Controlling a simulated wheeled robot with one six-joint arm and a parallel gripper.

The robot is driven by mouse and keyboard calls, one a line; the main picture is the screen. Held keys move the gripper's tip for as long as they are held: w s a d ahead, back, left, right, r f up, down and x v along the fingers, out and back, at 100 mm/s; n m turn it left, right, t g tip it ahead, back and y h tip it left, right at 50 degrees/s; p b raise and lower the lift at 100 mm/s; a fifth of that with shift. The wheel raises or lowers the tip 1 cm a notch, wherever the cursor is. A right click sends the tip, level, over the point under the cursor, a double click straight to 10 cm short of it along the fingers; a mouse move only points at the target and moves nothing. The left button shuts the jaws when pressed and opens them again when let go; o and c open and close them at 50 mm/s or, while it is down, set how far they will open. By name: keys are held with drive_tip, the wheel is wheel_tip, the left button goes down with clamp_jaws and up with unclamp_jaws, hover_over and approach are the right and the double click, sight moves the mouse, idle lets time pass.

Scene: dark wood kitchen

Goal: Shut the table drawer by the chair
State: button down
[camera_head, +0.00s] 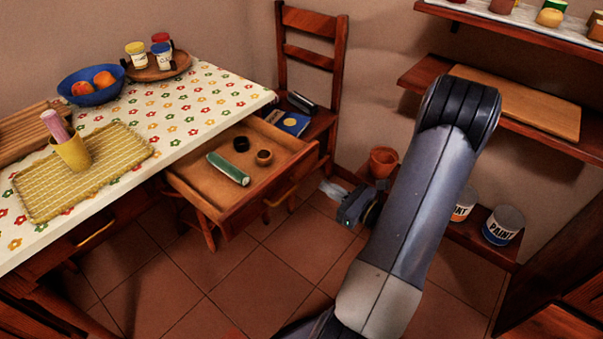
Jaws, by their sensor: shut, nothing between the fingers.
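The table drawer (202,195) by the chair is pulled well out from under the table. Its front panel (275,190) with a bar handle faces my arm. Inside lie a green cucumber-like object (228,168), a dark round piece (241,144) and a small brown cup (264,157). The wooden chair (312,60) stands behind the drawer, with a blue book (289,122) and a dark item on its seat. My gripper (346,212) is shut and empty, to the right of the drawer front and apart from it. My forearm partly hides it.
The table (180,110) has a flowered cloth, a blue fruit bowl (91,91), a tray with jars (158,68), and a yellow cup (72,155) on a mat. Right are shelves with a clay pot (383,161) and paint cans (503,226). Tiled floor is clear before the drawer.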

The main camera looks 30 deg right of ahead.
sight(293, 167)
drive_tip(key=x, duration=0.9)
drive_tip(key=shift+w, duration=0.1)
